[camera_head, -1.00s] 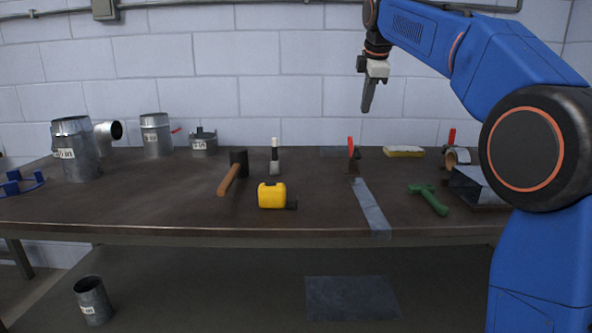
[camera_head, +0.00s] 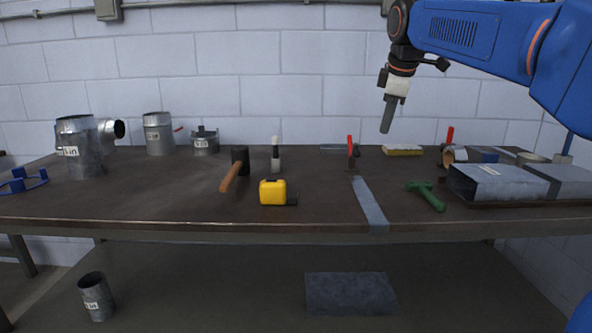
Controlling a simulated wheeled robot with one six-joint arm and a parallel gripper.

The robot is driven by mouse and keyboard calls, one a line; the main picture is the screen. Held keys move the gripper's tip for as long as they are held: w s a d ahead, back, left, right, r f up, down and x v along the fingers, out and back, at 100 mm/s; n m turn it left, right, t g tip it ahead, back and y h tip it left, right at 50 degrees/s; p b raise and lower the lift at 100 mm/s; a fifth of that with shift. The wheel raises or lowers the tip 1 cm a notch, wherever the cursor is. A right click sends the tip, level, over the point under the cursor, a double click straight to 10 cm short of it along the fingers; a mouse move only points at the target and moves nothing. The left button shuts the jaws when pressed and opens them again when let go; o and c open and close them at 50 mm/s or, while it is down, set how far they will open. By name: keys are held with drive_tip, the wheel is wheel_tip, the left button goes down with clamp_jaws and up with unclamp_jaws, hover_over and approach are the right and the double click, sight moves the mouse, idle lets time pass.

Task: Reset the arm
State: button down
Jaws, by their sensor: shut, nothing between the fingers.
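My gripper (camera_head: 387,116) hangs from my blue arm at the upper right of the head view. Its dark fingers point down, shut with nothing between them. It is above the back of the workbench (camera_head: 130,206), in front of the white block wall, and touches nothing.
Below my gripper are a yellow sponge (camera_head: 403,150), a red-handled tool (camera_head: 350,152), a metal strip (camera_head: 369,203) and a green tool (camera_head: 427,195). Rectangular ducts (camera_head: 497,182) lie at right.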

drive_tip(key=s+d+f+m, duration=0.2)
drive_tip(key=s+f+m, duration=0.5)
drive_tip(key=s+f, duration=0.9)
drive_tip(key=s+d+f+m, duration=0.3)
drive_tip(key=s+f+m, duration=0.4)
drive_tip(key=s+f, duration=1)
drive_tip(key=s, duration=0.4)
drive_tip(key=shift+s+d+g, duration=0.2)
drive_tip(key=shift+s+g, duration=0.1)
drive_tip(key=shift+s, duration=0.1)
